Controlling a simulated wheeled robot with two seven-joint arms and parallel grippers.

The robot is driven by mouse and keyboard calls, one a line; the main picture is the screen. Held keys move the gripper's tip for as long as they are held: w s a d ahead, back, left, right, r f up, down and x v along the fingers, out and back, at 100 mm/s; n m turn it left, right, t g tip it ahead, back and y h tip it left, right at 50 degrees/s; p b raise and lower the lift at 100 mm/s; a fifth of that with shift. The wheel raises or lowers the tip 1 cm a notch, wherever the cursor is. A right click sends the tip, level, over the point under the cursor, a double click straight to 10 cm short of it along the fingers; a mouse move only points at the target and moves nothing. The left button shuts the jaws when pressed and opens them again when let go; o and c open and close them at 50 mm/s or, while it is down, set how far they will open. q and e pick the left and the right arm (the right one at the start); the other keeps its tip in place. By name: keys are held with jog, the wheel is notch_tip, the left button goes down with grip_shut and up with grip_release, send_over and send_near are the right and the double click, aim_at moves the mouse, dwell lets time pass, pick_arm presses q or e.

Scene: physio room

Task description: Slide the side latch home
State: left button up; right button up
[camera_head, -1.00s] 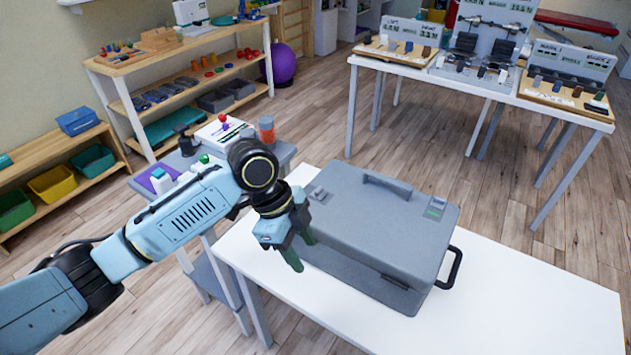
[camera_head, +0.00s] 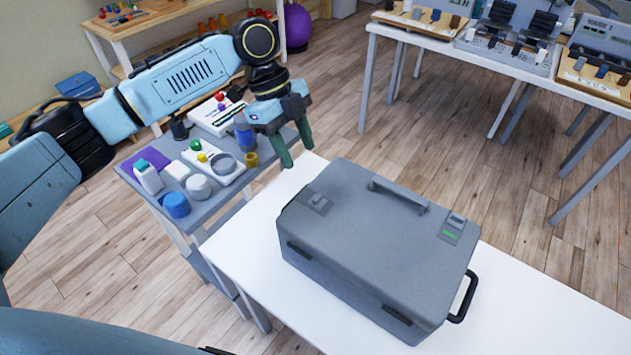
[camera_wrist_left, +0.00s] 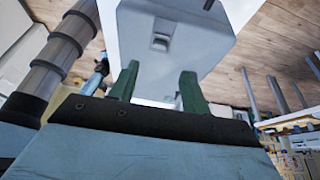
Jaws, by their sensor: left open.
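A closed grey case (camera_head: 375,255) lies on a white table (camera_head: 500,310). One small latch (camera_head: 318,201) sits on its lid near the left end, and another latch (camera_head: 453,225) with a green mark sits near the right end. I cannot tell how far either is slid. My left gripper (camera_head: 297,156) is open and empty, above and behind the case's left end, apart from it. In the left wrist view the open fingers (camera_wrist_left: 159,72) point toward the case (camera_wrist_left: 190,62), with a latch (camera_wrist_left: 160,43) between and beyond them. My right gripper is not in view.
A grey side table (camera_head: 228,195) with jars and small items stands left of the white table, close under my left arm. The case has a black handle (camera_head: 465,298) at its right end. Clear tabletop lies in front and right of it.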

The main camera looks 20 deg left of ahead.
aim_at(316, 196)
pick_arm(q)
jog(key=x, duration=0.4)
jog(key=shift+s, duration=0.15)
jog(key=x, duration=0.5)
jog(key=shift+f, duration=0.3)
jog(key=shift+d+f, duration=0.2)
jog(key=shift+f, duration=0.2)
jog(key=shift+c, duration=1)
grip_shut()
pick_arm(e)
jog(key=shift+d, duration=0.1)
